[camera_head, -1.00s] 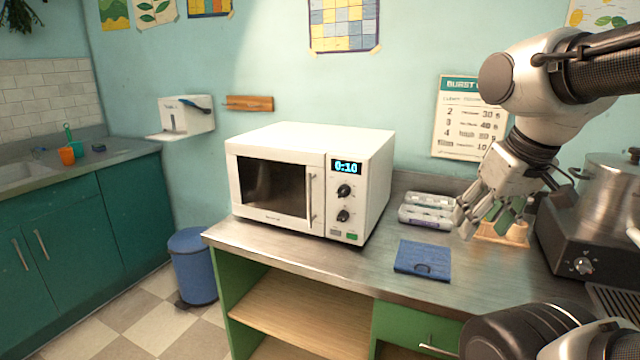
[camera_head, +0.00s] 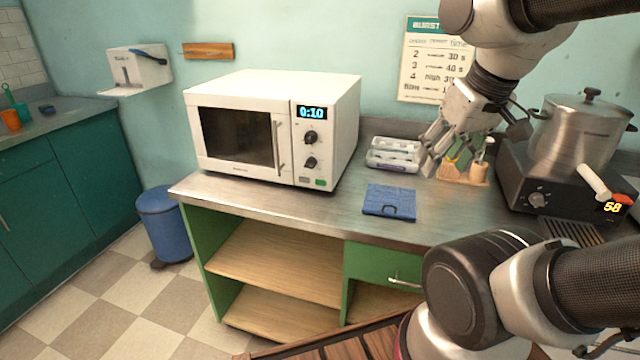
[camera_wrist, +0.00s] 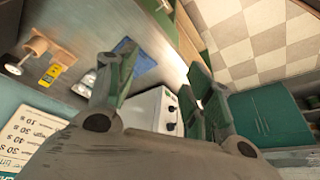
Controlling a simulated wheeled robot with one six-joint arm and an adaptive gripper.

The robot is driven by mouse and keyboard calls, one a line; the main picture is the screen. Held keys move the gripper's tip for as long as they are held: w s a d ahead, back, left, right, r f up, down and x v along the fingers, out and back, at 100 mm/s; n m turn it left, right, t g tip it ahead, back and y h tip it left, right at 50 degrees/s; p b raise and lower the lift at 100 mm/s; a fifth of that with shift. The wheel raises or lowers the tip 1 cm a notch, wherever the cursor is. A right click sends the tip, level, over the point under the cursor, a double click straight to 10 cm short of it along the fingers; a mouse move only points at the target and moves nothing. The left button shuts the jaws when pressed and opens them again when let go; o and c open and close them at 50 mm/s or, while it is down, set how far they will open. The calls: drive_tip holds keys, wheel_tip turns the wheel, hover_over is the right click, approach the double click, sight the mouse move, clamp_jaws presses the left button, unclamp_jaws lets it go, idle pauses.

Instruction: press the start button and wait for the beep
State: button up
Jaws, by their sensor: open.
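A white microwave (camera_head: 235,135) stands on the metal counter with its door shut. Its display (camera_head: 311,113) reads 0:10. Below the display are two dark knobs, and at the panel's bottom sit a grey button (camera_head: 304,180) and a green button (camera_head: 320,183), the green one on the right. Any label on the green button is too small to read. My gripper (camera_head: 432,160) is open and empty, above the counter to the right of the microwave and apart from it. In the wrist view the microwave (camera_wrist: 150,108) shows between the open fingers (camera_wrist: 160,95).
A blue folded cloth (camera_head: 389,202) lies on the counter (camera_head: 290,207). An egg-carton-like tray (camera_head: 392,154) and a wooden holder (camera_head: 463,171) stand behind it. A pot (camera_head: 578,135) sits on a burner reading 58 at right. The counter before the microwave is narrow.

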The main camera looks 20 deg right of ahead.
drive_tip(key=shift+c, duration=0.4)
clamp_jaws()
idle(1.0)
